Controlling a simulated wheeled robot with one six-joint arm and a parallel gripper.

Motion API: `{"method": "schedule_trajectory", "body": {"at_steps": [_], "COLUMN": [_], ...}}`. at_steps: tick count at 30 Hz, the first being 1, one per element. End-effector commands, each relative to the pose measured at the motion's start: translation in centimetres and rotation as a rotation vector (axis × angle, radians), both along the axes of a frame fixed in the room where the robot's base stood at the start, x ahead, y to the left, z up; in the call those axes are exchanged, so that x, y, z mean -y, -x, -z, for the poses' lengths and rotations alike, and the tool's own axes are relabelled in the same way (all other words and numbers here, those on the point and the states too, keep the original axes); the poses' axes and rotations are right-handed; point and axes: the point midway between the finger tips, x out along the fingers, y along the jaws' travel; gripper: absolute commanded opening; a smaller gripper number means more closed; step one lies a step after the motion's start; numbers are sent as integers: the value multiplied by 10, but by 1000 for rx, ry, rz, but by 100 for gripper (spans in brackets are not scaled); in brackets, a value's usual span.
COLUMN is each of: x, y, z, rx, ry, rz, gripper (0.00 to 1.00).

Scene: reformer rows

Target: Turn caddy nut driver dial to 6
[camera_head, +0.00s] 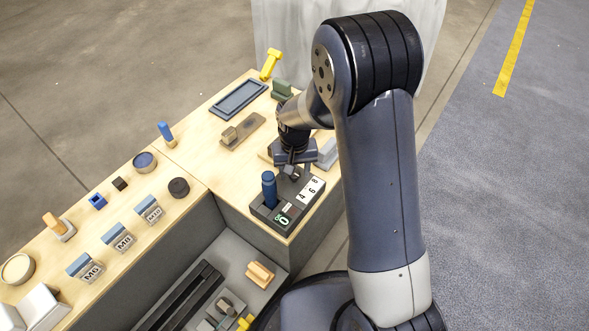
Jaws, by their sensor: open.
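The dark caddy (264,215) sits near the front corner of the wooden bench top. A blue nut driver handle (269,188) stands upright at its left. A white strip (309,192) on its right side carries the numbers 4, 6 and 8. A small green patch with a white mark (283,219) is at its front. My gripper (292,175) points down over the back part of the caddy and is open. A small grey piece, possibly the dial, shows at the fingers; its setting and any contact cannot be made out.
A grey block (327,154) stands close behind the caddy, beside my wrist. A blue-grey tray (240,97) and a grey-brown fixture (242,130) lie farther back. Labelled boxes (149,209) line the left bench. A lower grey shelf (231,276) lies in front.

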Motion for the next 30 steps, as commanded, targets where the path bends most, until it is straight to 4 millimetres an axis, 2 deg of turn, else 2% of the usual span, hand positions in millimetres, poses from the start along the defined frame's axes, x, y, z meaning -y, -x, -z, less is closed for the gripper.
{"method": "schedule_trajectory", "body": {"at_steps": [5, 12, 18, 23, 30], "x": [0, 0, 0, 0, 0], "y": [-1, -1, -1, 0, 0], "z": [-19, -69, -99, -107, -108], "rx": [3, 5, 3, 1, 0], "ry": [-1, -2, -1, 0, 0], "rz": [0, 0, 0, 0, 0], "gripper": [50, 50, 50, 50, 50]}}
